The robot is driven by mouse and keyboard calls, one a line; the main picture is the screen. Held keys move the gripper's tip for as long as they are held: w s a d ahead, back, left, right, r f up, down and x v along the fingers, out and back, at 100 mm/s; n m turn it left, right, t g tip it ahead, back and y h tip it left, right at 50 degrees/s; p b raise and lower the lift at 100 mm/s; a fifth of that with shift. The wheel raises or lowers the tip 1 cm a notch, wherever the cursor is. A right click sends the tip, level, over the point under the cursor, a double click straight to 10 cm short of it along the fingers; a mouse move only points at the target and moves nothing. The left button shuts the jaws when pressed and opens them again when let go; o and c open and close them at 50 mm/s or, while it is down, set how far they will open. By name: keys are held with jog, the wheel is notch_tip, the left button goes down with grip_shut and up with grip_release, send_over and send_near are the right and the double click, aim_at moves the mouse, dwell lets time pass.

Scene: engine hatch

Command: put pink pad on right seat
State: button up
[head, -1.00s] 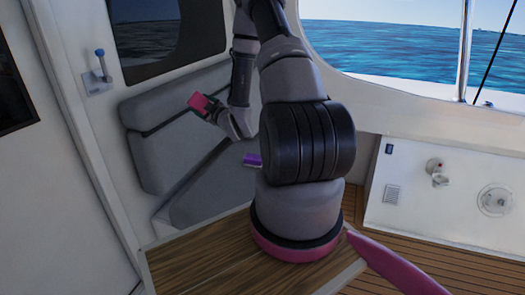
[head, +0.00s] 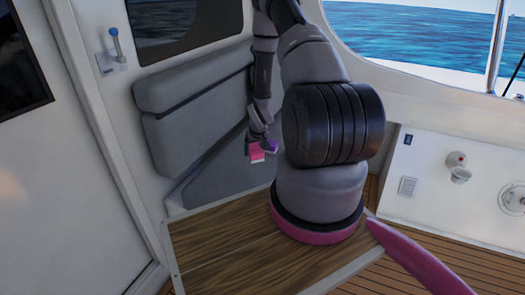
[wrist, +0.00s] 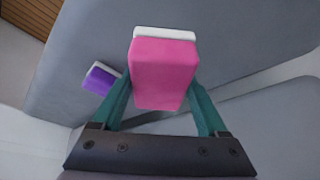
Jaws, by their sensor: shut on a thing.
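The pink pad (head: 257,153) has a white layer on one face and is held between the fingers of my gripper (head: 258,142). In the wrist view the pink pad (wrist: 164,72) sits between the two teal fingers of my gripper (wrist: 162,95), which is shut on it. The grey seat (head: 225,185) lies below and behind it; I cannot tell whether the pad touches it. A purple pad (wrist: 101,78) with a white edge lies on the seat to the left in the wrist view. In the head view the purple pad (head: 271,146) shows just beside the pink one.
A grey backrest (head: 195,110) stands behind the seat. A wooden tabletop (head: 215,245) is in front. A lever (head: 114,45) is on the wall at left. A white panel with fittings (head: 450,185) is at right.

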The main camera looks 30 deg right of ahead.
aim_at(254, 169)
jog(key=shift+f, duration=3.95)
jog(key=o, duration=1.2)
